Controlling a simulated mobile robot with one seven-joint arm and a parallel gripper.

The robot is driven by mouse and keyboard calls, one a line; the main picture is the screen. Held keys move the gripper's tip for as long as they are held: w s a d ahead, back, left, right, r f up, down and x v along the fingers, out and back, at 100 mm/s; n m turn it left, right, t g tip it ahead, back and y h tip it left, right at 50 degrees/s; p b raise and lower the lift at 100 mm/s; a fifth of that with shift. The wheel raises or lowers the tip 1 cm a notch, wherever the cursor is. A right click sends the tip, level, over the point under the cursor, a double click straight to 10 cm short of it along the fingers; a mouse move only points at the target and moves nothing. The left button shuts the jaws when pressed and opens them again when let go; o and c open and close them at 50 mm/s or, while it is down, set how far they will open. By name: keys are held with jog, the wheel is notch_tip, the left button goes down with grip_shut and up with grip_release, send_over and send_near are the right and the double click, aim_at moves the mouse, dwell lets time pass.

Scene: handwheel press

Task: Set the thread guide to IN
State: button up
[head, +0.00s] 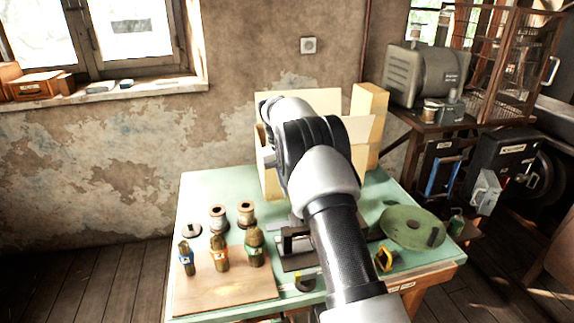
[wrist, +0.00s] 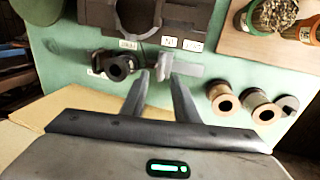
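The thread guide appears to be the small grey lever (wrist: 163,66) on a flat grey plate (wrist: 189,71) in the wrist view. Two small white labels (wrist: 169,42) (wrist: 194,46) sit beside it on the edge of a dark block; I cannot read their words. My gripper (wrist: 159,75) is open, its two fingers apart, with the tips close to the lever. The lever shows between the tips; I cannot tell whether either finger touches it. In the head view my arm hides my gripper and most of the guide.
In the wrist view a black round fitting (wrist: 118,67) stands just left of the fingers. Tan panels (head: 366,125) stand behind my arm.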

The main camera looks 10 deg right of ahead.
notch_tip(320, 180, up, 9)
jog(key=a, duration=0.1)
jog(key=shift+a+p, duration=0.35)
jog(key=shift+p, duration=0.05)
